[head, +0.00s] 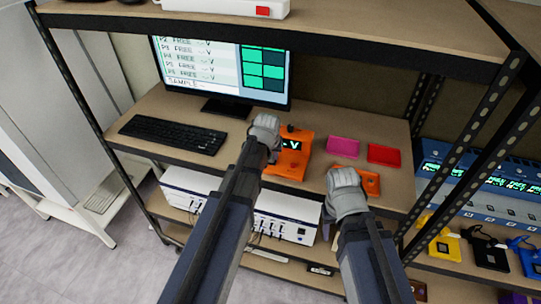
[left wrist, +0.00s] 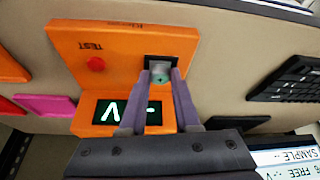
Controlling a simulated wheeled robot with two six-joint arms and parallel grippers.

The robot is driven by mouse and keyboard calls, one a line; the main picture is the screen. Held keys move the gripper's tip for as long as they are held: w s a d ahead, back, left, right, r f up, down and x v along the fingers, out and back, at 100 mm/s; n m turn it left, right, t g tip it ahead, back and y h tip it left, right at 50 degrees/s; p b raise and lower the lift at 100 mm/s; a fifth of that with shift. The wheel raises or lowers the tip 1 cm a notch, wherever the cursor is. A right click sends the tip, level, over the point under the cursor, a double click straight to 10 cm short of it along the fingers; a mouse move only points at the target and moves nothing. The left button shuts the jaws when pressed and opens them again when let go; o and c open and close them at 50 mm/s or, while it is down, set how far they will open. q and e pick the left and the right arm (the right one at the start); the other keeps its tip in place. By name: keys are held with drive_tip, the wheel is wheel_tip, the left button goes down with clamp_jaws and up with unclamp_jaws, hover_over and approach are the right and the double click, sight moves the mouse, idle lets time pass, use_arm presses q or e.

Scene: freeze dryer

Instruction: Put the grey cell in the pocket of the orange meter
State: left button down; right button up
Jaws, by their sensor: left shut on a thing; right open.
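The orange meter (head: 286,168) lies on the bench, with a lit display reading a dash and a V. In the left wrist view the meter (left wrist: 120,42) shows a red TEST button (left wrist: 96,64) and a dark square pocket (left wrist: 152,59). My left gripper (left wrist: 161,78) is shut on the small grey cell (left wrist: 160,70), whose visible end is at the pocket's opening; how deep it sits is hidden. In the head view the left gripper (head: 268,140) covers the cell at the meter's left side. My right gripper (head: 343,178) is open over the bench to the right.
A flat orange piece (head: 370,183) lies beside the right gripper. Pink (head: 344,147) and red (head: 385,154) pieces lie behind it. A keyboard (head: 173,134) and monitor (head: 222,70) stand left and behind. The upper shelf (head: 330,32) overhangs the bench.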

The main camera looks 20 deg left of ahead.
use_arm(q)
drive_tip(key=shift+f, duration=0.15)
drive_tip(key=c, duration=0.6)
unclamp_jaws()
drive_tip(key=shift+o, duration=0.2)
drive_tip(key=p+v, duration=0.7)
drive_tip(key=shift+s+r, duration=0.2)
drive_tip(key=shift+r, duration=0.15)
